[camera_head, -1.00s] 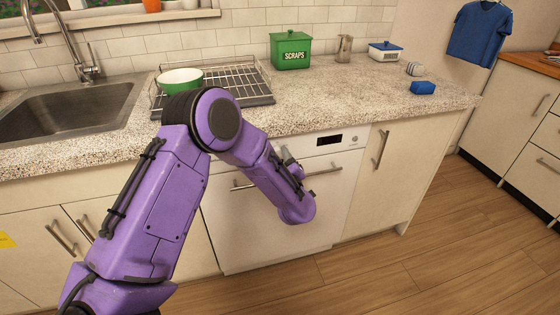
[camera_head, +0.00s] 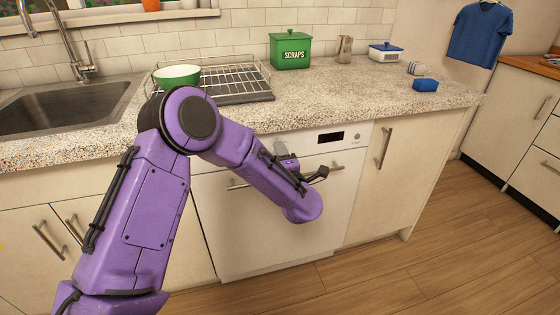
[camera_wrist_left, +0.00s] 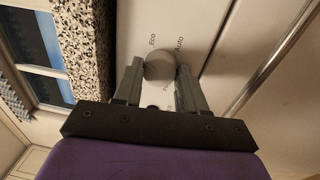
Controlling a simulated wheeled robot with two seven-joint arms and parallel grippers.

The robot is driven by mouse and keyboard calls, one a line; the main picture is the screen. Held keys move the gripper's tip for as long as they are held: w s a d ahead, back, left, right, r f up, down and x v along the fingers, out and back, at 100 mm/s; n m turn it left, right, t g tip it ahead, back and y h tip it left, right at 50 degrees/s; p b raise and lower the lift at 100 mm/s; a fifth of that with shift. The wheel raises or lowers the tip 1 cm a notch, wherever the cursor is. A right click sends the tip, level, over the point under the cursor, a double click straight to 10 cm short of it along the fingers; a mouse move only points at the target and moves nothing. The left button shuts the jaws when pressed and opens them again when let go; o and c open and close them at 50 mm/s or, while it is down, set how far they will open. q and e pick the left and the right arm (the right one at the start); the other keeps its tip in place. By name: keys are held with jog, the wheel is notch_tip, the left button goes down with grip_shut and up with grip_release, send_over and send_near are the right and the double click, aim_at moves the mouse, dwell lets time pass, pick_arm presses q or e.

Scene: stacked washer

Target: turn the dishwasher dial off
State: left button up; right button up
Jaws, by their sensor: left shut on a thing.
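The white dishwasher (camera_head: 255,235) is built in under the counter, with a dark display (camera_head: 330,137) on its top panel. In the left wrist view its round grey dial (camera_wrist_left: 160,64) shows, with the words "Eco" and "Auto" printed beside it. My left gripper (camera_wrist_left: 159,74) is shut on the dial, one finger on each side. In the head view the left gripper (camera_head: 283,151) is at the panel, left of the display; my purple arm partly covers it and I cannot make out the dial there. My right gripper is not in view.
The dishwasher handle (camera_head: 237,185) runs just below the panel, partly behind my arm. The speckled counter (camera_head: 320,105) overhangs it. A dish rack (camera_head: 240,80), green bowl (camera_head: 178,75) and green scraps bin (camera_head: 290,50) stand on top. The wooden floor (camera_head: 420,275) at right is clear.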

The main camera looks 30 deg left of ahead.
pick_arm(q)
jog(key=n+b, duration=0.3)
jog(key=n, duration=0.2)
jog(key=shift+f+g, duration=0.15)
jog(key=shift+g, duration=0.15)
jog(key=shift+n+b, duration=0.65)
jog(key=shift+n, duration=0.25)
jog(key=o, duration=1.1)
jog(key=shift+c, duration=0.2)
jog(key=v, duration=1)
jog(key=shift+d, duration=0.3)
